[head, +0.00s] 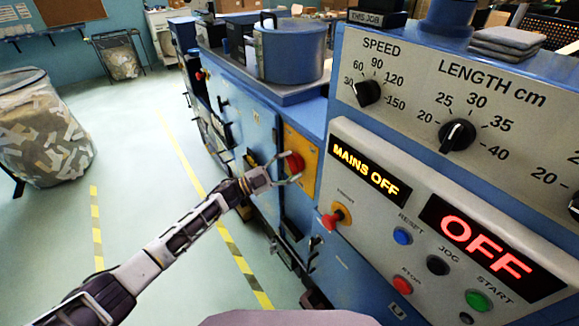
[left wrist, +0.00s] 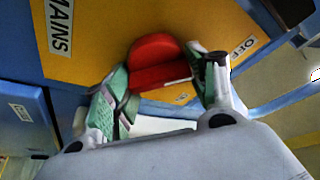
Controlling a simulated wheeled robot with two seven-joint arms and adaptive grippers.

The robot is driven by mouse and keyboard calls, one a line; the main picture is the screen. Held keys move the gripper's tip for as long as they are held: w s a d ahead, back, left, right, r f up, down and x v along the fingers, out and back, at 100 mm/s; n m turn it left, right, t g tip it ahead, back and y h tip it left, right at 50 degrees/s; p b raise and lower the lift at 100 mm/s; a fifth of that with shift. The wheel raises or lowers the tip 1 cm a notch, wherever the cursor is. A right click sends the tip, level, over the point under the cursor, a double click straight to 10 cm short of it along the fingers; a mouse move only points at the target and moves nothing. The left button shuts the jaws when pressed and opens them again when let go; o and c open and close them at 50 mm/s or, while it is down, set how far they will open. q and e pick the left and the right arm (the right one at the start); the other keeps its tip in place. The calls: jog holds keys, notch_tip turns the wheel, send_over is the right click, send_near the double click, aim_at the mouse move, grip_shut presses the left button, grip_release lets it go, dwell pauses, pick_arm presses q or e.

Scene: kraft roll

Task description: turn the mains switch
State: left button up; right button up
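The mains switch (head: 294,163) is a red rotary knob on a yellow plate (head: 301,150) on the side of the blue machine. In the left wrist view the red knob (left wrist: 155,62) lies on the yellow plate, with a MAINS label (left wrist: 60,25) at upper left and an OFF label (left wrist: 243,47) to the right. My left gripper (head: 287,170) is at the knob with its fingers spread, one on each side of the red handle. I cannot tell whether the fingertips touch it. The display (head: 365,170) reads MAINS OFF. My right gripper is not in view.
The control panel at right has dials, a red OFF display (head: 490,247), a red button on yellow (head: 336,216) and several smaller buttons. A blue pot (head: 290,52) stands on the machine. A bin of scraps (head: 42,130) is at far left. The floor between is clear.

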pick_arm(q)
jog(key=o, duration=0.4)
jog(key=shift+v, duration=6.05)
